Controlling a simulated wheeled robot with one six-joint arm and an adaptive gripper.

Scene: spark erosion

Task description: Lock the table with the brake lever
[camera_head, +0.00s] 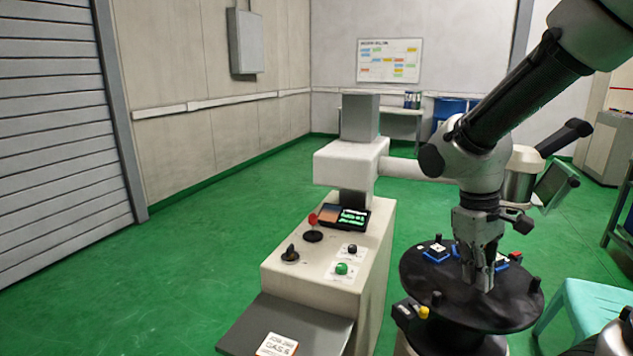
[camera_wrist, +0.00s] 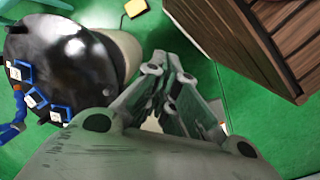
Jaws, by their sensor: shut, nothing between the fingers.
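The round black table (camera_head: 440,305) stands right of the machine, with blue fixtures (camera_head: 436,252) on top. In the wrist view the table (camera_wrist: 85,60) fills the upper left. A black part with a yellow end (camera_head: 423,312) sits low at the table's near left side; it looks like the brake lever, but I cannot be sure. My gripper (camera_head: 484,284) is shut and empty, pointing down, and overlaps the table in the head view. In the wrist view my gripper (camera_wrist: 172,82) appears to the right of the table's rim, apart from it.
A machine console (camera_head: 320,283) carries a red-knobbed lever (camera_head: 313,220), a green button (camera_head: 341,268) and a small screen (camera_head: 353,218). A turquoise stool (camera_head: 590,305) stands at the right. A slatted brown object (camera_wrist: 265,40) is at the wrist view's upper right. Green floor is free left.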

